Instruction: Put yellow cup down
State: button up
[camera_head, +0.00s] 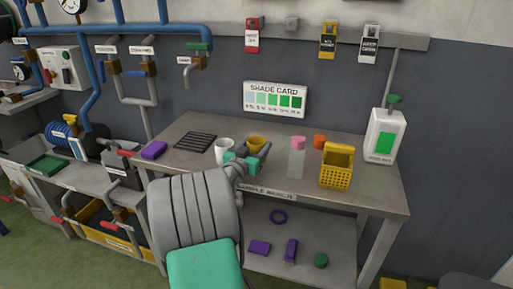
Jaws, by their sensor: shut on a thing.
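The yellow cup (257,141) is over the middle of the sample bench, just right of a white cup (226,148). My gripper (254,156) reaches in from the front and is shut on the yellow cup. The gripper and wrist hide the cup's lower part, so I cannot tell whether its base touches the bench top. The cup looks upright. The sample bench (377,193) is a grey table against the wall.
A clear bottle with a pink cap (297,160), an orange object (319,141) and a yellow basket (338,167) stand to the right. A black rack (195,142) and a purple block (154,150) lie left.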

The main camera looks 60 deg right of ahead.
jog(key=shift+f+b, duration=0.3)
jog(key=shift+f, duration=0.2)
jog(key=o, duration=1.5)
jog(key=shift+r, duration=0.1)
